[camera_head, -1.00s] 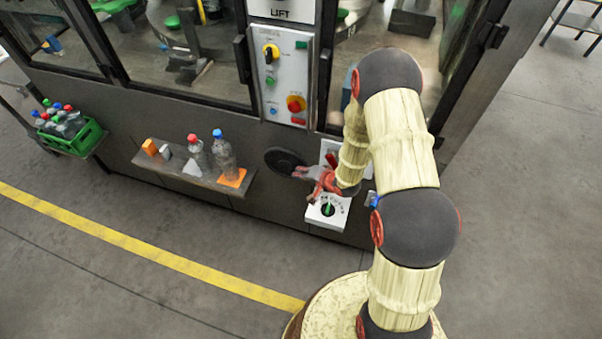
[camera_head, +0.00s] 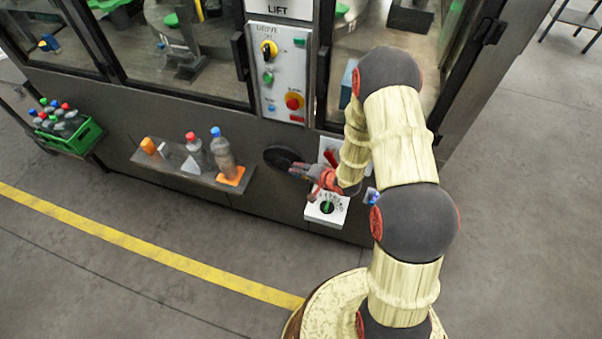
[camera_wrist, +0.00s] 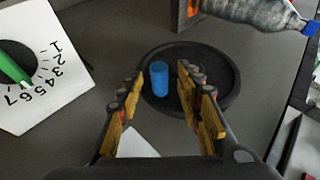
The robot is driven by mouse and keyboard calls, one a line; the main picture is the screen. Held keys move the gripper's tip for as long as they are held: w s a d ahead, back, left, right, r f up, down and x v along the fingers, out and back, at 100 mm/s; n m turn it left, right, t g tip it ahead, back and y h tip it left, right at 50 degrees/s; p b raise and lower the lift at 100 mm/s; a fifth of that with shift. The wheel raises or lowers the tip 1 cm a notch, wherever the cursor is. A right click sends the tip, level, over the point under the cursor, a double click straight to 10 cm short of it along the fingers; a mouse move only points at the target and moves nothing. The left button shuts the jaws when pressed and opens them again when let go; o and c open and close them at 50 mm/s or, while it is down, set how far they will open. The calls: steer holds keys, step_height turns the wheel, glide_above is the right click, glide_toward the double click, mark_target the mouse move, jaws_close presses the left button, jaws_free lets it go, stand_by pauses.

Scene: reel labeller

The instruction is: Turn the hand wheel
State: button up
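The hand wheel is a dark disc (camera_head: 278,158) on the front of the machine, left of my gripper in the head view. In the wrist view the wheel (camera_wrist: 222,84) faces me, with a blue upright handle (camera_wrist: 160,79) on its left part. My gripper (camera_wrist: 159,74) is open, and its two fingers stand apart on the left and right of the blue handle in the picture. I see a gap on both sides, and cannot tell how deep the handle sits between the fingers. In the head view my gripper (camera_head: 297,170) is at the wheel's right edge.
A white dial card (camera_head: 312,213) with numbers and a green pointer (camera_wrist: 12,68) is beside the wheel. A shelf (camera_head: 205,182) with bottles (camera_head: 221,155) is to the left. A control panel (camera_head: 283,75) with knobs is above. A green crate (camera_head: 88,139) stands far left.

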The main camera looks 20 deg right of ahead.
steer(key=shift+r, duration=0.1)
steer(key=v, duration=1.2)
stand_by(0.4)
